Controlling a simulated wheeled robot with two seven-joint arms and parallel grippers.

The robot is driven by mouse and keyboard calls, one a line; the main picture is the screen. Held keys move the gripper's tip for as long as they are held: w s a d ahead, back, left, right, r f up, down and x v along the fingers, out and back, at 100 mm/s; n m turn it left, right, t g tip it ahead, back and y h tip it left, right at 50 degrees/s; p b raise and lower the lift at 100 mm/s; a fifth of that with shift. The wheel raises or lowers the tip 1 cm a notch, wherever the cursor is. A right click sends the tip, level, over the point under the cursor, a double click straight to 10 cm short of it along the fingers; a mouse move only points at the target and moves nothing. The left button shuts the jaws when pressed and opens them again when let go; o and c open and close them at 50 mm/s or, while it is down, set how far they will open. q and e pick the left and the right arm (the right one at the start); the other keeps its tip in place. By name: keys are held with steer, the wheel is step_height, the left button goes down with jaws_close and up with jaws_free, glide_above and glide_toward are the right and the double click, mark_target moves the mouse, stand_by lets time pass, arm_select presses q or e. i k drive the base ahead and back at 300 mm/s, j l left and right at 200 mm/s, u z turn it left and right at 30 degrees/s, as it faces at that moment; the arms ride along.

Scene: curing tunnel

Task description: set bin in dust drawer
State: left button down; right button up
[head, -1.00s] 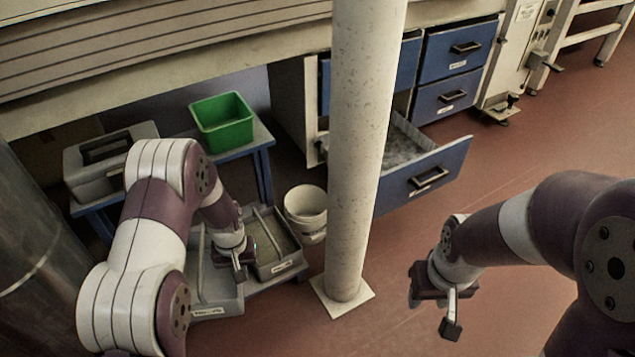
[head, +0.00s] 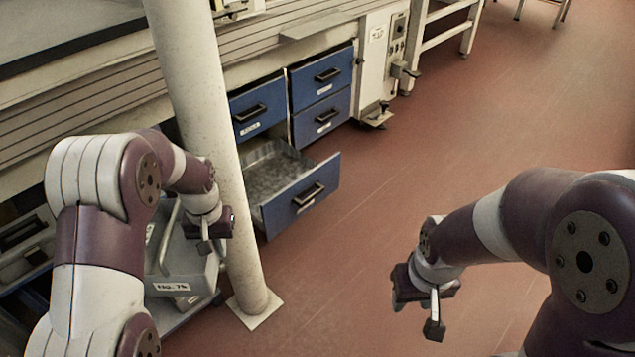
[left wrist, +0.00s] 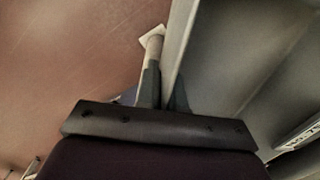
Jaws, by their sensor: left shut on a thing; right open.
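A grey bin (head: 182,272) with a white label on its front shows in the head view, partly hidden by my left arm. My left gripper (head: 208,238) is shut on the bin's rim. In the left wrist view the fingers (left wrist: 163,92) pinch the thin grey wall of the bin (left wrist: 232,50). The open drawer (head: 305,195) has a blue front and a grey, speckled inside. It is pulled out low on the cabinet, to the right of the bin and beyond the pillar. My right gripper (head: 433,308) is open and empty over bare floor.
A pale round pillar (head: 215,120) on a square foot stands between the bin and the drawer. Closed blue drawers (head: 322,78) are above and beside the open one. A grey machine panel (head: 378,60) stands further right. The red-brown floor (head: 450,150) on the right is clear.

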mark_target(276, 189)
steer(key=i+l, duration=0.3)
steer(key=l, duration=0.2)
steer(key=i+l+z, duration=0.1)
steer(key=i+l, duration=0.25)
steer(key=i+u, duration=0.4)
steer(key=i, duration=1.05)
